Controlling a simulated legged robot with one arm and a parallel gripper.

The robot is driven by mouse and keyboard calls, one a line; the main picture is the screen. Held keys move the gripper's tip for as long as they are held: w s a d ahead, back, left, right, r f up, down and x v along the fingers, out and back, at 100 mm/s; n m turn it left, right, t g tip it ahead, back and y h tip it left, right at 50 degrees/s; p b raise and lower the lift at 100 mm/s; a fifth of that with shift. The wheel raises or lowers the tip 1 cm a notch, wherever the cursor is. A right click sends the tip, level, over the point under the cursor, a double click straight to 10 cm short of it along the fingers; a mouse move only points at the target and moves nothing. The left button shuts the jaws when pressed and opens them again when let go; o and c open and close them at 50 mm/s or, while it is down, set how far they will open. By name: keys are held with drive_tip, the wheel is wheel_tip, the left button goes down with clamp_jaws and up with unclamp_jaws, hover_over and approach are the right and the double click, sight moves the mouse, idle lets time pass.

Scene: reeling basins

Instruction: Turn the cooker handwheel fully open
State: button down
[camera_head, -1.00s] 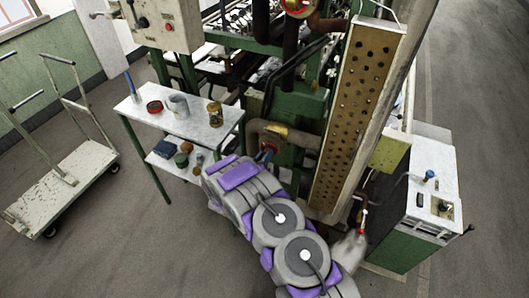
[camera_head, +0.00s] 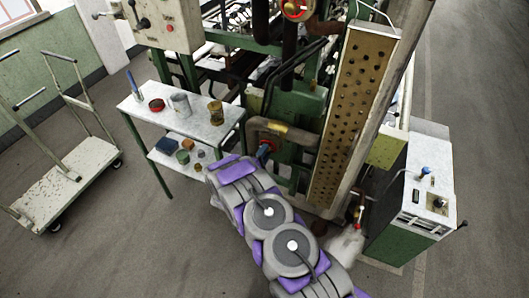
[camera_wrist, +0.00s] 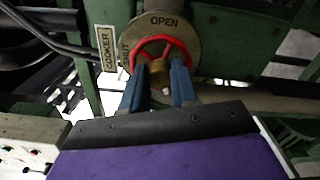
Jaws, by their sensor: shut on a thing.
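The cooker handwheel (camera_wrist: 138,56) is a small red spoked wheel in the wrist view, with a brass hub (camera_wrist: 158,70). A round plate (camera_wrist: 184,27) behind it reads "OPEN" at the top and partly shows "SHUT" at the left. A "COOKER" label (camera_wrist: 104,48) is just left of it. My gripper (camera_wrist: 159,80) has its blue fingers on either side of the hub, shut on the wheel at its lower part. In the head view the wheel is mostly hidden; my gripper (camera_head: 265,150) meets the green machine there.
Another red wheel (camera_head: 298,9) is at the top. A two-tier table (camera_head: 190,125) with jars and a tin stands left of my arm, and a trolley (camera_head: 70,180) farther left. A perforated panel (camera_head: 350,100) and a white-topped green cabinet (camera_head: 405,215) stand right.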

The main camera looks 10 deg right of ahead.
drive_tip(key=n, duration=0.7)
drive_tip(key=shift+a+f+n+p, duration=0.2)
drive_tip(key=shift+n+p, duration=0.1)
drive_tip(key=shift+p, duration=0.05)
drive_tip(key=c, duration=1)
unclamp_jaws()
drive_tip(key=shift+r, duration=0.1)
